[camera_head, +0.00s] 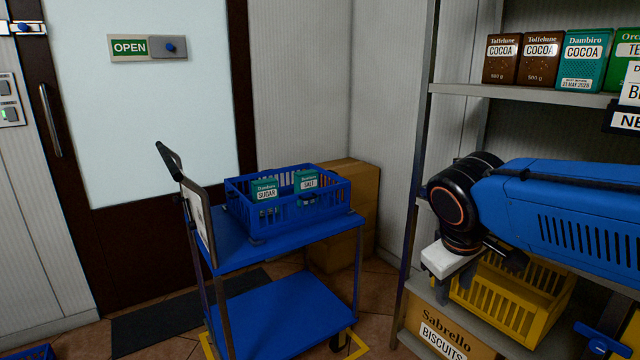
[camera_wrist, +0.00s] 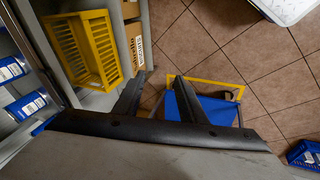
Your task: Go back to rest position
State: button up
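My gripper (camera_wrist: 160,78) shows in the wrist view with its two dark fingers spread apart and nothing between them. Floor tiles and part of the blue cart (camera_wrist: 215,112) show beyond the fingertips. In the head view my blue arm reaches in from the right, in front of the shelf unit (camera_head: 530,93). Its wrist end is above the yellow crate (camera_head: 512,300), and the fingers are hard to make out there. The yellow crate also shows at the upper left of the wrist view (camera_wrist: 80,50).
The blue cart (camera_head: 285,308) holds a blue basket (camera_head: 290,213) with sugar and salt packs. Cocoa packs (camera_head: 540,57) stand on the upper shelf. A Biscuits carton (camera_head: 445,330) sits low. A cardboard box (camera_head: 355,195) stands behind the cart. A door (camera_head: 150,110) is at left.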

jog(key=s+d+f+m+y, duration=0.2)
jog(key=s+f+m, duration=0.3)
jog(key=s+f, duration=0.3)
jog(key=shift+s+d+f+t+y, duration=0.35)
jog(key=shift+s+d, duration=0.3)
jog(key=shift+s, duration=1.45)
jog(key=shift+r, duration=0.1)
